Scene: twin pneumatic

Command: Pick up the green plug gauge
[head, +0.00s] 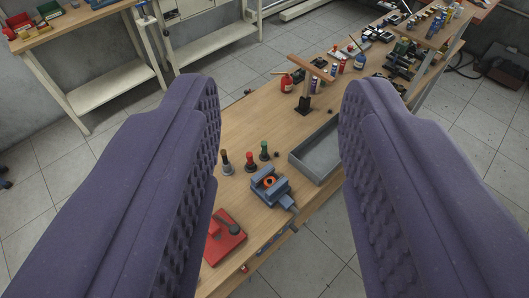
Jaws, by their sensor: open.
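The green plug gauge (264,151) stands upright on the wooden workbench, a small dark piece with a green top. It is the rightmost of a short row, with a red-topped gauge (249,161) and a brown-topped gauge (226,163) to its left. My gripper (280,115) is open and empty. Its two purple padded fingers frame the bench from left and right. They look well above and short of the gauge, which shows in the gap between them, nearer the left finger.
A blue vise (269,186) holding a ring sits just in front of the row. A grey tray (322,155) lies to the right, and a red block (224,238) in front. A wooden post (305,101) and several bottles stand farther back. Bare bench lies behind the row.

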